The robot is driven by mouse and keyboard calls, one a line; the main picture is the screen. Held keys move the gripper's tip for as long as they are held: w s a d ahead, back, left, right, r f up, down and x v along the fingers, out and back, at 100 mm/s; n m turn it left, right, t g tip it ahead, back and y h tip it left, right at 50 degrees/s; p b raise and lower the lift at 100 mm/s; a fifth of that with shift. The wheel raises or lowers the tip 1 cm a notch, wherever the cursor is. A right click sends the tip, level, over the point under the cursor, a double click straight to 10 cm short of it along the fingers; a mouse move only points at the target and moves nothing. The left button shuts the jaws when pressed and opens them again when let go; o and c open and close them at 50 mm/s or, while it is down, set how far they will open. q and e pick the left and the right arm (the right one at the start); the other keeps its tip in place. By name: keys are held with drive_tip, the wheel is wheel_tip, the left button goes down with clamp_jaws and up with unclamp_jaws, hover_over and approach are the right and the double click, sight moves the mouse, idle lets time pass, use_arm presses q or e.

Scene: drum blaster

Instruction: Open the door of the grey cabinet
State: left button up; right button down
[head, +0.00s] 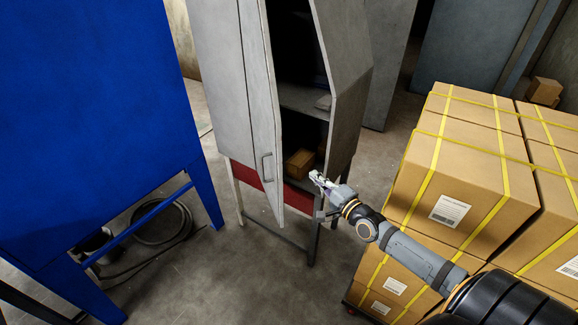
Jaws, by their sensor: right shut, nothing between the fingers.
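The grey cabinet (214,60) stands in the upper middle of the head view on a frame with legs. Its door (261,90) is partly open, with a vertical handle (267,168) low on its front. The dark inside shows shelves and a small brown box (299,164) near the bottom. My right gripper (314,176) is shut and empty, in front of the lower part of the cabinet opening and to the right of the door handle. It looks apart from the handle; whether it touches the cabinet I cannot tell. My left gripper is not in view.
A large blue machine (90,110) with legs fills the left side. Stacked cardboard boxes (470,160) with yellow straps stand close beside my right arm. A round coil or ring (161,222) lies under the blue machine. Grey floor (225,280) is clear in front of the cabinet.

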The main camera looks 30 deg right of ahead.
drive_tip(key=w+a+b, duration=0.3)
drive_tip(key=w+a, duration=0.2)
drive_tip(key=w, duration=0.4)
drive_tip(key=shift+w, duration=0.15)
drive_tip(key=shift+f, duration=0.1)
drive_tip(key=shift+w+a, duration=0.1)
